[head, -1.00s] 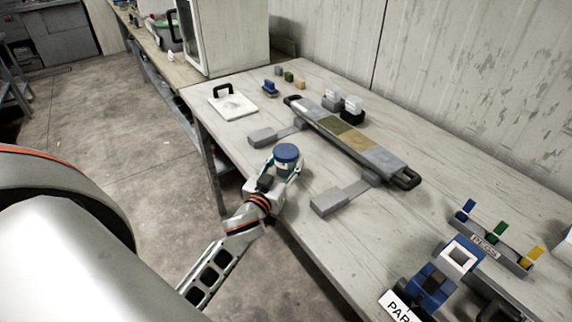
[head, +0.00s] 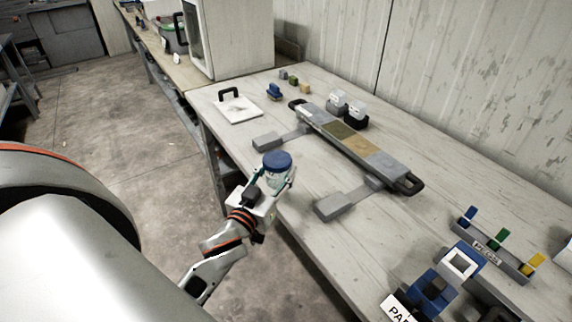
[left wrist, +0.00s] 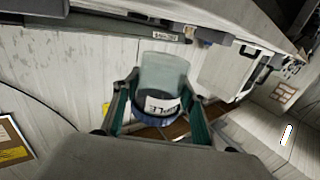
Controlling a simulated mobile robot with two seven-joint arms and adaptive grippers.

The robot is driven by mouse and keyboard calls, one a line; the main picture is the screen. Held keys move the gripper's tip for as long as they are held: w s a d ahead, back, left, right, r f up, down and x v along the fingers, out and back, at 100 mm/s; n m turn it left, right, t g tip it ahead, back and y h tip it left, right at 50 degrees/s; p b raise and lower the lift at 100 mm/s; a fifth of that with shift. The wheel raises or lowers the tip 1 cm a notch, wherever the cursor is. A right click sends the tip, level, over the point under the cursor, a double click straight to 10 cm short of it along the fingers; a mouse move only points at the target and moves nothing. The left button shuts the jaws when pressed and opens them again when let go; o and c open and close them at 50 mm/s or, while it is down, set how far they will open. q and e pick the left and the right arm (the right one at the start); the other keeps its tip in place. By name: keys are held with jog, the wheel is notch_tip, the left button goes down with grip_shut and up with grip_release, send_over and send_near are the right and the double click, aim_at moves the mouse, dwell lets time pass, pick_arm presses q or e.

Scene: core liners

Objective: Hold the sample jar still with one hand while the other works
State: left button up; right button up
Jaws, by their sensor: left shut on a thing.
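The sample jar (head: 275,172) is clear with a blue lid and is upright or slightly tilted in the head view. My left gripper (head: 268,184) is shut around its body and holds it at the table's near edge. In the left wrist view the jar (left wrist: 163,80) sits between the two fingers of the left gripper (left wrist: 160,112), and a white label with dark letters shows on it. Whether the jar touches the table cannot be told. My right gripper is not clearly seen.
A long core tray (head: 345,138) with black handles lies on grey supports on the table. A white lid-like plate (head: 238,109) with a black handle lies at the back left. A peg rack (head: 490,250) and blue fixture (head: 440,285) stand at the front right.

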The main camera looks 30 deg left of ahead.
aim_at(271, 171)
pick_arm(q)
jog(key=shift+s+d+r, duration=0.2)
jog(key=shift+s+r, duration=0.3)
jog(key=shift+s, duration=0.4)
jog(key=shift+s+d+r, duration=0.15)
jog(key=shift+s+r, duration=0.3)
jog(key=shift+s, duration=0.45)
jog(key=shift+s+d+r, duration=0.2)
jog(key=shift+s+r, duration=0.3)
jog(key=shift+s, duration=0.4)
